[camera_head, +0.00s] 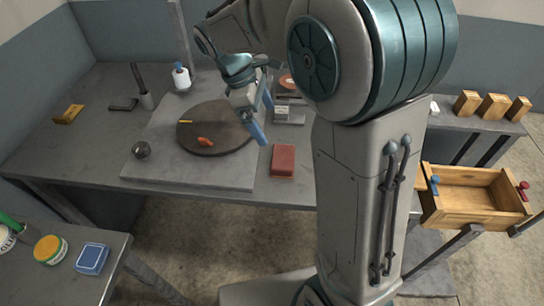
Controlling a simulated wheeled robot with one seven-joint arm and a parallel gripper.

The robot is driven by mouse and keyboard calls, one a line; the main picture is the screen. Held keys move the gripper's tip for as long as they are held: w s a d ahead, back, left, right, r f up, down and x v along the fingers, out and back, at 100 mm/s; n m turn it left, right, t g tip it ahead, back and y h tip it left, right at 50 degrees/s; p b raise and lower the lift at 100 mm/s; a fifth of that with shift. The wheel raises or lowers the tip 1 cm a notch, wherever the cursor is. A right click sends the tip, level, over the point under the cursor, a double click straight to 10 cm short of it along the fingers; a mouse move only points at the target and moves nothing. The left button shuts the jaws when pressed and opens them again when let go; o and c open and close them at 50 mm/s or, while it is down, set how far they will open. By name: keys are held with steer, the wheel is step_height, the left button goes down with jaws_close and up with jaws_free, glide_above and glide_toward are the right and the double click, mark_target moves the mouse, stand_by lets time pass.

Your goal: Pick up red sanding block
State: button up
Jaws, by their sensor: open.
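The red sanding block (283,161) lies on the grey workbench near its front edge, just right of a pale grey board. It looks like a flat brick-red box. My gripper (261,123) hangs from the arm above the bench, up and to the left of the block. Its blue fingers are apart with nothing visible between them. The gripper is clear of the block, and the block's top is fully in view.
Left of the gripper, a dark round disc (207,143) on the board (140,172) bears a small orange-red piece (205,141). Grey boxes (289,117) stand behind the block. An open wooden drawer (470,211) is at right. The bench's left front is clear.

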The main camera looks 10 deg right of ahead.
glide_above(281, 157)
steer(key=a, duration=0.2)
steer(key=f, duration=0.5)
steer(key=w+f, duration=0.1)
steer(key=f, duration=0.1)
steer(key=shift+f, duration=0.2)
steer(key=shift+b+x, duration=0.3)
steer(key=shift+x, duration=2.7)
steer(key=shift+s, duration=0.15)
steer(key=c, duration=0.9)
